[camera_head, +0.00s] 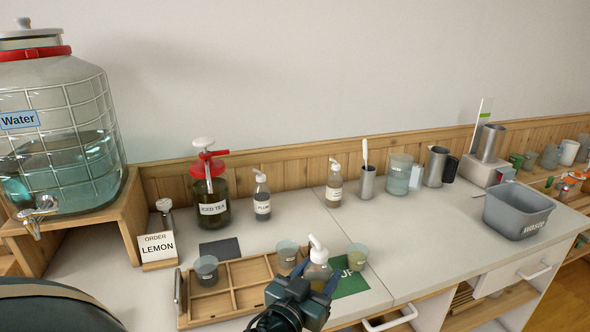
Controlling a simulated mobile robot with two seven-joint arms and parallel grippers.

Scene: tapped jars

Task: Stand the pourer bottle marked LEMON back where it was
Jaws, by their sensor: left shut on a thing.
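My left gripper (316,278) is shut on a pourer bottle (318,256) with a white pump top. It holds the bottle upright, between the wooden tray and the green mat. The bottle's label is hidden from this view, and I cannot tell whether its base touches anything. An order card (157,247) reading LEMON stands at the left. Two similar pourer bottles stand at the back of the counter: one (262,205) beside the iced tea jar and another (335,192) further right. Their small labels are hard to read. My right gripper is not in view.
A divided wooden tray (228,270) holds cups, and another cup (357,257) stands by the green mat (352,284). A bare dark mat (220,248) lies behind the tray. The iced tea jar (213,210), a spoon holder (367,184) and a grey waste bin (518,211) stand around.

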